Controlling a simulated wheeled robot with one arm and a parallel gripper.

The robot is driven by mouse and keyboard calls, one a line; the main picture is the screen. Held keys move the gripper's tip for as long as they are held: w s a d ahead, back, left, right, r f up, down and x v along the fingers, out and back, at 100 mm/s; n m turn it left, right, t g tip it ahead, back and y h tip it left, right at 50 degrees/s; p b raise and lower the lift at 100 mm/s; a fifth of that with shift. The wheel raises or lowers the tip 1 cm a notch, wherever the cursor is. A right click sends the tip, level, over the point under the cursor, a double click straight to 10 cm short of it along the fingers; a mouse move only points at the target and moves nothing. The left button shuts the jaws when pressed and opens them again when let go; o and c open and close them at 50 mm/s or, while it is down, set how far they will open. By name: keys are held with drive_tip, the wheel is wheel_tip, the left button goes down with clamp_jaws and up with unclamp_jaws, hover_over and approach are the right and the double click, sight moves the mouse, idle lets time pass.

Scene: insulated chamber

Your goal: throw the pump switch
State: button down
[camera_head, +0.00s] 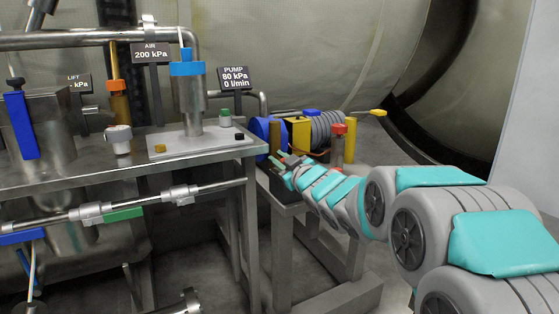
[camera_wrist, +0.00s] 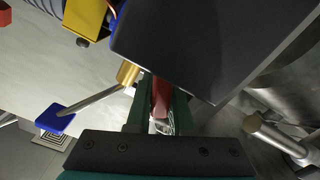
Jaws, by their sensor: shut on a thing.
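The pump (camera_head: 302,130), with a blue end, a yellow block and a ribbed grey body, stands on the lower bench at the right. My gripper (camera_head: 283,163) is at the left front of it, beside the blue end. In the wrist view my gripper (camera_wrist: 160,118) is shut on a red handle (camera_wrist: 160,98), seemingly the pump switch. The handle's upper end is hidden by a dark flat plate (camera_wrist: 205,40). The pump sign (camera_head: 235,78) reads 80 kPa and 0 l/min.
A brass fitting with a blue-ended rod (camera_wrist: 98,98) lies close left of my fingers. A red-topped post (camera_head: 338,140) stands close to my arm. The steel bench (camera_head: 200,160) with valves and a blue-collared cylinder (camera_head: 188,90) is at the left.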

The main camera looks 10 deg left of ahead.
drive_tip(key=c, duration=0.8)
unclamp_jaws()
drive_tip(key=shift+s, duration=0.15)
drive_tip(key=v, duration=0.7)
drive_tip(key=shift+s+d, duration=0.2)
drive_tip(key=shift+s, duration=0.1)
